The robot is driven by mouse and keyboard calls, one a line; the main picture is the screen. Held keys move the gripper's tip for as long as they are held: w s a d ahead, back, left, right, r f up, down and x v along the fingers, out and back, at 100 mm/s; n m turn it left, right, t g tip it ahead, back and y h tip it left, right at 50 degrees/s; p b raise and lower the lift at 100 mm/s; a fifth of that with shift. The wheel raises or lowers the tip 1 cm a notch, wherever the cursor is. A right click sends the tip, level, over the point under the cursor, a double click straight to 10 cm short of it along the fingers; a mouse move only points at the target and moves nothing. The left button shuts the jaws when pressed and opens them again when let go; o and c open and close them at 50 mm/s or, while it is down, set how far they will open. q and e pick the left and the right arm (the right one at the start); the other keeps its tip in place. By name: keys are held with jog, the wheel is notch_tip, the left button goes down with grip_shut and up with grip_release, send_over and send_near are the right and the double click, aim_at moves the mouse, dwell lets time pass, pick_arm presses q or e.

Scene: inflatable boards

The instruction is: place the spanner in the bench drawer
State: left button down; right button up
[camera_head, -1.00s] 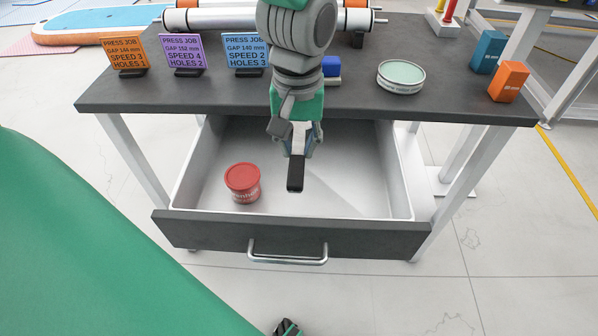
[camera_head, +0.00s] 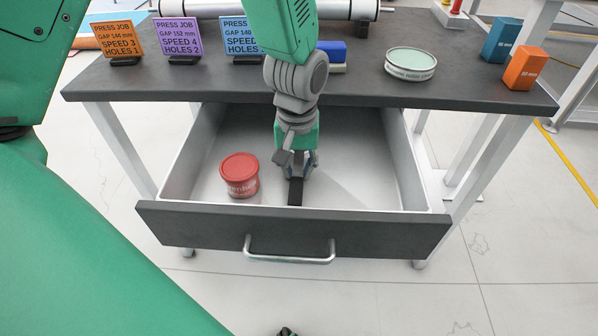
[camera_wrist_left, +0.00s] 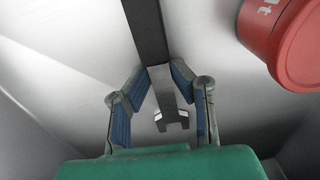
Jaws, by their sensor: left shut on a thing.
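The bench drawer (camera_head: 400,185) is pulled open below the bench top, with a dark front and a metal handle. My left gripper (camera_head: 296,172) is inside the drawer opening, pointing down. It is shut on the spanner, whose dark handle (camera_head: 295,192) sticks out toward the drawer front. In the left wrist view the gripper (camera_wrist_left: 160,72) grips the spanner (camera_wrist_left: 172,108) between its blue-padded fingers, with the grey open-ended jaw toward the palm. I cannot tell whether the spanner touches the drawer floor. My right gripper is not clearly seen.
A red tub (camera_head: 240,175) stands in the drawer left of my gripper; it also shows in the left wrist view (camera_wrist_left: 285,40). The drawer's right side is clear. The bench top (camera_head: 180,85) above holds job cards, a round tin (camera_head: 410,64) and orange (camera_head: 524,68) and blue boxes (camera_head: 501,40).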

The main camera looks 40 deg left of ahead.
aim_at(299, 173)
pick_arm(q)
jog(key=shift+a+f, duration=0.1)
jog(key=shift+a, duration=0.2)
jog(key=c, duration=1.6)
grip_release()
jog(key=shift+d, duration=0.15)
jog(key=shift+o, duration=1)
jog(key=shift+d, duration=0.3)
jog(key=shift+r, duration=0.3)
notch_tip(299, 173, up, 12)
jog(key=p, duration=0.5)
jog(key=shift+f, duration=0.2)
